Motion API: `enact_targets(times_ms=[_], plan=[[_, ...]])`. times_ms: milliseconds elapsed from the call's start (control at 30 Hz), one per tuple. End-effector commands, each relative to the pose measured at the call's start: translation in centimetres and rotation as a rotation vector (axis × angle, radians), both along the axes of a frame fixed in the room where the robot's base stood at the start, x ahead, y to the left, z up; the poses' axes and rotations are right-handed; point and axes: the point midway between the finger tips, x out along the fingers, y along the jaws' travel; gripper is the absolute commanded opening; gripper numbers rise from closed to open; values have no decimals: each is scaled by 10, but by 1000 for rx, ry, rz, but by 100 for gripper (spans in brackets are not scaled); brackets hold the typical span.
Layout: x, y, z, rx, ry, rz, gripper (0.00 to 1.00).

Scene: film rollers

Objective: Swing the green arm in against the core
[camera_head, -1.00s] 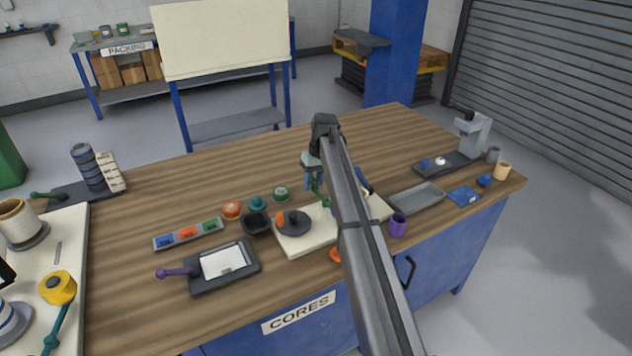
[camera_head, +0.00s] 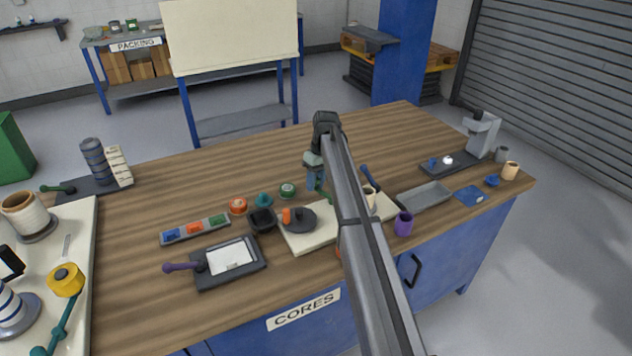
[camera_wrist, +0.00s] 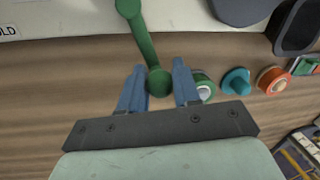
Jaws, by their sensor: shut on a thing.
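The green arm (camera_wrist: 145,38) is a slim bar with a round knob (camera_wrist: 158,83) at its near end. In the wrist view the knob is between my gripper's two blue fingers (camera_wrist: 160,80), which are shut on it. In the head view my gripper (camera_head: 315,182) is at the back edge of the cream board (camera_head: 312,241), and part of the green arm (camera_head: 327,197) shows beside it. A cream cylinder (camera_head: 369,199), which looks like the core, stands on the board to the right, partly hidden by my arm. A blue lever (camera_head: 370,178) is behind it.
A dark disc (camera_head: 300,220) with an orange knob is on the board's left. A purple cup (camera_head: 403,223) and grey tray (camera_head: 425,197) are right.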

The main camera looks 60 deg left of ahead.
Motion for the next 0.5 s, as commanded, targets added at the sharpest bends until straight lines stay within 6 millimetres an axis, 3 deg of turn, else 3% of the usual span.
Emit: enact_targets(times_ms=[267,300,500], plan=[[-5,-2,-1,-7,10,4,0],[-5,-2,-1,-7,10,4,34],[-4,-2,-1,-4,6,4,53]])
